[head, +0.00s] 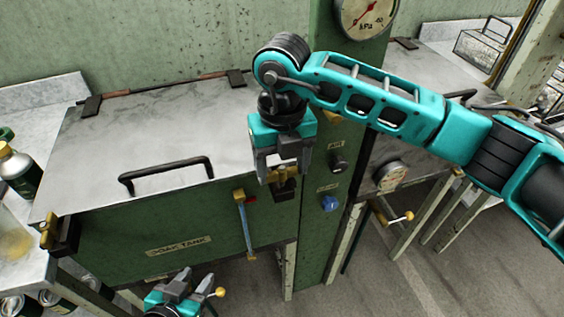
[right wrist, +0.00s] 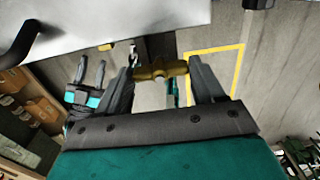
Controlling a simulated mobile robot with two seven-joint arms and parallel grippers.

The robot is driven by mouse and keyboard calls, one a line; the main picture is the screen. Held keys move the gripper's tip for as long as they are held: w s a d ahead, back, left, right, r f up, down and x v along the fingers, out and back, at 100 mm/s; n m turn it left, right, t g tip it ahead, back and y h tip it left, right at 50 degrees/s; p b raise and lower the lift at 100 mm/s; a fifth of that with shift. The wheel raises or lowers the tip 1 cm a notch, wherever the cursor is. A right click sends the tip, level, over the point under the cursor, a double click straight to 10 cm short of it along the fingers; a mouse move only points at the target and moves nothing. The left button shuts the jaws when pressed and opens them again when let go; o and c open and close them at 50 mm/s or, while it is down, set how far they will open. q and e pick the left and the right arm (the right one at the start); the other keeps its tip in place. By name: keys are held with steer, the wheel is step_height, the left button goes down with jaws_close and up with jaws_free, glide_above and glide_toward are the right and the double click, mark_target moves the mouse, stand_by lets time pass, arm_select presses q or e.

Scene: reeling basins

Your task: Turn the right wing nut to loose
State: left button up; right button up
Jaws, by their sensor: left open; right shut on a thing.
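The soak tank (head: 165,240) is a green box with a grey metal lid (head: 160,135). The brass right wing nut (right wrist: 160,72) lies between the fingers of my right gripper (right wrist: 163,78), which is shut on it across its wings. In the head view my right gripper (head: 283,176) points down at the tank's front right edge and hides part of the nut. The left wing nut (head: 47,232) sits at the lid's front left corner. My left gripper (head: 183,280) is open and empty, low in front of the tank; it also shows in the right wrist view (right wrist: 92,75).
A black lid handle (head: 166,174) stands left of my right gripper. A blue-and-brass lever (head: 244,222) hangs on the tank front. A green post (head: 318,230) with knobs stands close on the right. Bottles and cans crowd the left side.

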steer(key=shift+c, duration=0.5)
